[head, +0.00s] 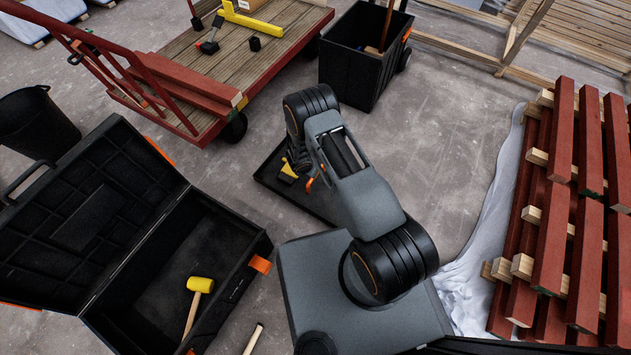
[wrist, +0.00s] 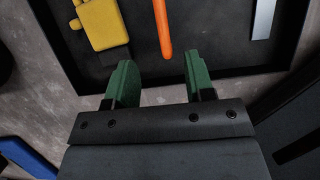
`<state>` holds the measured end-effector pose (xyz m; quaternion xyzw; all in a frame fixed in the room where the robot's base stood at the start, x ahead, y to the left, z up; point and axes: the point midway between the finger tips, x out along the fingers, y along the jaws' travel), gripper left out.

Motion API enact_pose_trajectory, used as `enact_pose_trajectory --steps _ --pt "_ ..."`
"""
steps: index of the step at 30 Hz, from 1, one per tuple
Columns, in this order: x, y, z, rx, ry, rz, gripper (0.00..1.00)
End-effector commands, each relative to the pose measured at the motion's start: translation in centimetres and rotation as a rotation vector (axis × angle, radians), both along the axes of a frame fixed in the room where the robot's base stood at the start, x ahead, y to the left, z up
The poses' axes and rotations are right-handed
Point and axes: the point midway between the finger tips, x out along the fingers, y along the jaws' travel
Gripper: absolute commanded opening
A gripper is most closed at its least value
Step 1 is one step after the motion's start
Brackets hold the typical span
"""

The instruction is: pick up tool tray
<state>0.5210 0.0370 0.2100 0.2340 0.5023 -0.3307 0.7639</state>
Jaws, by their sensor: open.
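The tool tray (head: 270,182) is a shallow black tray on the concrete floor, partly hidden behind my arm in the head view. In the wrist view the tray (wrist: 210,32) fills the upper part. It holds a yellow tool (wrist: 102,24), an orange handle (wrist: 163,28) and a flat pale metal piece (wrist: 263,18). My gripper (wrist: 160,76) has green fingers spread apart with nothing between them but the view of the tray's near edge. The fingertips overlap that edge in the picture. I cannot tell their height above it. In the head view the gripper is hidden by my arm.
An open black toolbox (head: 215,235) with a yellow mallet (head: 200,285) stands at left. A red-framed cart (head: 220,75) and a black bin (head: 355,60) stand behind. Red battens (head: 556,190) are stacked at right. Bare floor (head: 450,130) lies between bin and battens.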

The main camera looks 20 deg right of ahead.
Motion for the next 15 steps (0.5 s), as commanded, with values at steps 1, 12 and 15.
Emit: enact_pose_trajectory --steps 1,12,15 --pt "0.1 -0.2 -0.9 0.002 0.005 0.007 0.49" --pt "1.8 -1.8 -6.5 0.000 0.006 0.011 0.49" --pt "2.0 -2.1 -7.3 -0.001 0.006 0.012 0.49"
